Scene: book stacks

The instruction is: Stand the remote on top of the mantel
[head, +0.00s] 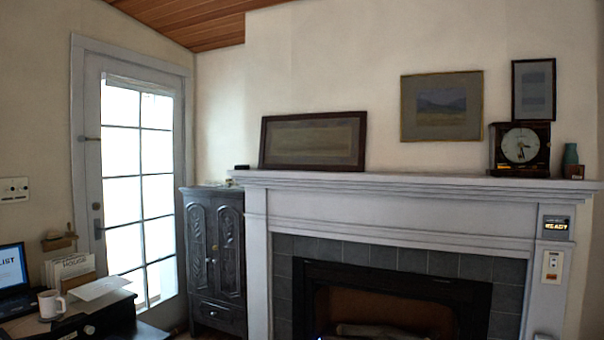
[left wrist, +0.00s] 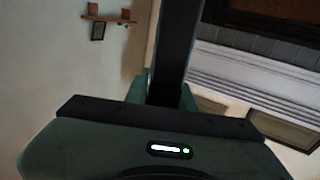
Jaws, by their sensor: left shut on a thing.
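The white mantel (head: 400,184) runs along the top of the fireplace in the head view, and its shelf has bare stretches between the things on it. In the left wrist view my left gripper (left wrist: 168,95) is shut on a long dark bar, which looks like the remote (left wrist: 178,50). It reaches away from the gripper toward the top of that view. The mantel's pale mouldings (left wrist: 262,75) show tilted to the right of it, apart from it. Neither gripper shows in the head view.
On the mantel stand a wide framed picture (head: 313,141), a dark clock (head: 520,149), a teal vase (head: 571,154) and a small dark object (head: 241,167). A dark carved cabinet (head: 213,255) stands left of the fireplace. A laptop (head: 13,278) and mug (head: 51,304) are at lower left.

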